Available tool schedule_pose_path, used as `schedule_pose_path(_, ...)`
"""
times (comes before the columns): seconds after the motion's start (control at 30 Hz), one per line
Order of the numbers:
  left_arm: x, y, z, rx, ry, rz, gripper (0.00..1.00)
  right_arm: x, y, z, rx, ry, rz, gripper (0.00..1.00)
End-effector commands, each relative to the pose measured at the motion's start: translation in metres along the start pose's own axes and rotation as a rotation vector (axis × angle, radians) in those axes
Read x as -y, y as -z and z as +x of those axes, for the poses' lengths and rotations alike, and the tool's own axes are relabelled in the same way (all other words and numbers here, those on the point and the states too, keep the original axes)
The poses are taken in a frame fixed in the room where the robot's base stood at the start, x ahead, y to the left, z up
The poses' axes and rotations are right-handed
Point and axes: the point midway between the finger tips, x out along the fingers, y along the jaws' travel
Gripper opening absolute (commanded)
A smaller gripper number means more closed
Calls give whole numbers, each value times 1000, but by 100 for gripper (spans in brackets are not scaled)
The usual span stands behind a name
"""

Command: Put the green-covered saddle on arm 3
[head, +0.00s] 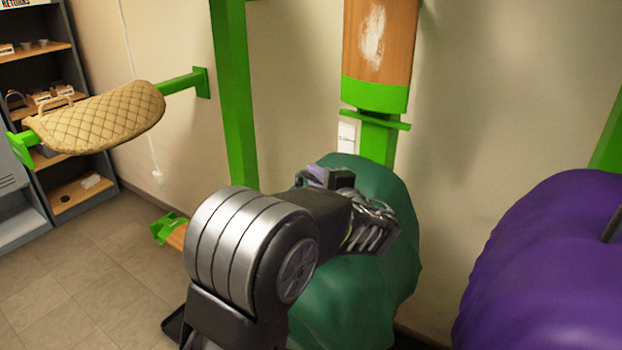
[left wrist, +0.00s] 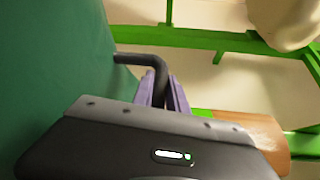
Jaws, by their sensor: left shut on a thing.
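The green-covered saddle (head: 385,285) is in the middle of the head view, partly hidden behind my left arm. In the left wrist view its green cover (left wrist: 50,70) fills the left side. A black bent handle (left wrist: 145,62) comes out of the cover. My left gripper (head: 318,178) has purple fingers, which in the left wrist view (left wrist: 170,95) are shut on this handle. A wooden arm with a green end (head: 377,92) stands out above the saddle; its pale marking is unreadable, so I cannot tell which is arm 3. My right gripper is not in view.
A purple-covered saddle (head: 560,265) is at the right. A tan quilted pad (head: 100,118) lies over a green arm (head: 180,84) at the left. A green post (head: 236,95) stands between. Shelves (head: 42,62) are at far left; the floor (head: 75,285) there is clear.

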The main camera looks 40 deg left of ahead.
Motion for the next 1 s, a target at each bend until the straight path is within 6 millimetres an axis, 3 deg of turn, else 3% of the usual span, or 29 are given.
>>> schedule_pose_path(0.33, 1, 0, 0, 3, 2, -3, 0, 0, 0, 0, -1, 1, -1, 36)
schedule_pose_path(0.37, 1, 0, 0, 3, 1, -3, 19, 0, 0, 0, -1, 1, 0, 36)
schedule_pose_path(0.67, -1, 0, 0, 2, -1, -2, 43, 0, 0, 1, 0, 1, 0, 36)
schedule_pose_path(1.0, -5, 1, -3, 0, -7, 1, 44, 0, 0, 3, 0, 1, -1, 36)
